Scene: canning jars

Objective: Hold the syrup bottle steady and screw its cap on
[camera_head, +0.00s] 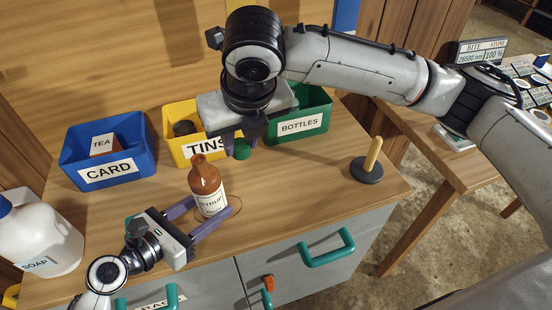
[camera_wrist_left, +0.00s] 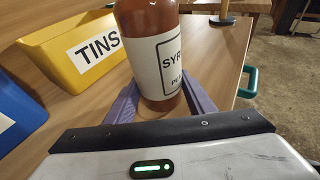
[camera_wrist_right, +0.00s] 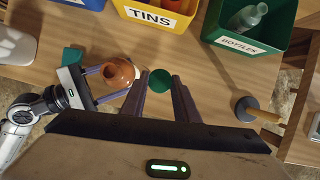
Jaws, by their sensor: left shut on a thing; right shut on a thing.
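The brown syrup bottle (camera_head: 207,182) stands upright on the counter with its mouth bare. My left gripper (camera_head: 211,208) is shut around its lower body; the left wrist view shows the bottle (camera_wrist_left: 155,50) between both fingers. The green cap (camera_head: 242,149) is between the fingertips of my right gripper (camera_head: 240,140), up and to the right of the bottle's mouth. In the right wrist view the cap (camera_wrist_right: 160,81) is held to the right of the open bottle neck (camera_wrist_right: 119,71), apart from it.
A blue CARD bin (camera_head: 69,160), a yellow TINS bin (camera_head: 173,143) and a green BOTTLES bin (camera_head: 324,108) line the back. A white soap bottle (camera_head: 40,240) stands at left. A dark disc with a yellow handle (camera_head: 366,170) sits at right. Counter between is clear.

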